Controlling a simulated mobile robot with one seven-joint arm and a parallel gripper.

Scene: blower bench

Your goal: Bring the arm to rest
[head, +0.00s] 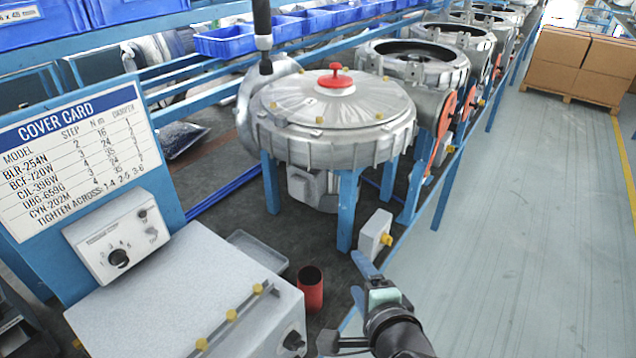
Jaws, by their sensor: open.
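My gripper (358,280) is at the lower middle of the head view, at the end of my dark arm that comes in from the bottom edge. Its blue fingers are apart and I see nothing between them. It is to the right of a red cup (311,289) and in front of a small grey box with yellow knobs (375,236). I cannot tell its exact height above the bench. A blower with a silver cover (300,105) stands beyond it on blue legs. A red knob (335,78) sits on the cover, with several yellow bolt heads around the rim.
A black tool (263,30) hangs at the blower's left. A cover card (75,150), control box (118,235) and grey cabinet with yellow knobs (195,300) fill the left. A shallow tray (258,252) lies behind the cup. More blowers (415,60) line up behind. Open floor (530,220) is right.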

